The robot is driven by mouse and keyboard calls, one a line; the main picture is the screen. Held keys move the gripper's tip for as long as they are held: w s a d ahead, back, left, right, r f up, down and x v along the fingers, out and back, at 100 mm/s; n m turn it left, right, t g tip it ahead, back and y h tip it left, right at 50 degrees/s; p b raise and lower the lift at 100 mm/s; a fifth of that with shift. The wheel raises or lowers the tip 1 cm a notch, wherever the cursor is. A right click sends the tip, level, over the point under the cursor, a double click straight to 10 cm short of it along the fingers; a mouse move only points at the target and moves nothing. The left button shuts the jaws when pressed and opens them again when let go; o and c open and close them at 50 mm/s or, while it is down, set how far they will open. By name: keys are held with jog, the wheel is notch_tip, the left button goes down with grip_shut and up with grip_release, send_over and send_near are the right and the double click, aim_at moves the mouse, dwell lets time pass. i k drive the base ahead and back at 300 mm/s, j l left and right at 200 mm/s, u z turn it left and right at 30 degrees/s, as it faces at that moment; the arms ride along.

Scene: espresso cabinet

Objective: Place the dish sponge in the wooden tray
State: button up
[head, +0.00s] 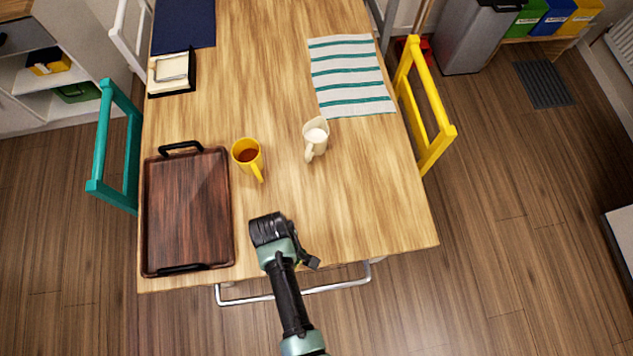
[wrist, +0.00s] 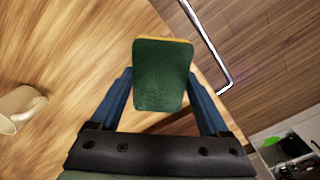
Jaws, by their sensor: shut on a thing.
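The dish sponge (wrist: 162,75) is green with a yellow layer along its far edge. It sits between the blue fingers of my gripper (wrist: 160,88) in the wrist view, and the gripper is shut on it. In the head view my gripper (head: 268,229) is over the table's front part, right of the tray; its fingers and the sponge are hidden there. The wooden tray (head: 188,210) is dark brown with black handles, at the table's front left corner. It looks empty.
A yellow mug (head: 247,155) with brown drink stands just right of the tray. A cream jug (head: 316,138) stands further right and also shows in the wrist view (wrist: 17,110). A metal rail (head: 293,295) runs below the table's front edge. The table's right front is clear.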

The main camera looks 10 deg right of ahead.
aim_at(187, 210)
jog(key=i+j, duration=0.3)
jog(key=i+j+u, duration=0.1)
jog(key=i+j, duration=0.15)
jog(key=i, duration=0.25)
